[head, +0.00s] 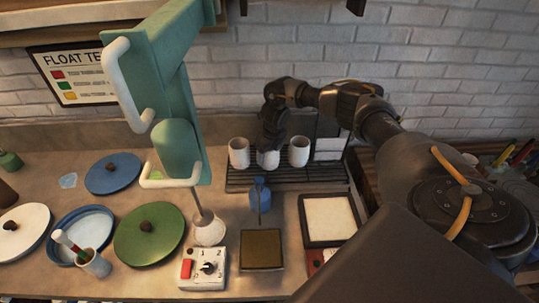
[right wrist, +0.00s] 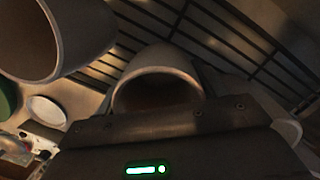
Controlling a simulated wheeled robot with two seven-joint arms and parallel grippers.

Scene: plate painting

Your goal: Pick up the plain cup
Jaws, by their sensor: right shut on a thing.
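Three white cups stand in a row on a black wire rack (head: 240,180) at the back of the table. All look plain in the head view. My right gripper (head: 270,145) reaches down from above and is shut on the middle cup (head: 268,160), which is partly hidden by the fingers. In the right wrist view the middle cup (right wrist: 155,78) shows its open mouth, just beyond the gripper body. The left cup (head: 239,153) and right cup (head: 299,152) stand close on either side. I cannot tell whether the middle cup is clear of the rack. My left gripper is out of view.
A blue bottle (head: 260,195) stands in front of the rack. A green stand (head: 177,140) rises left of it, above a white control box (head: 203,268). A black-framed white tray (head: 329,218) lies right. Green (head: 150,245) and blue (head: 113,180) lidded discs lie left.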

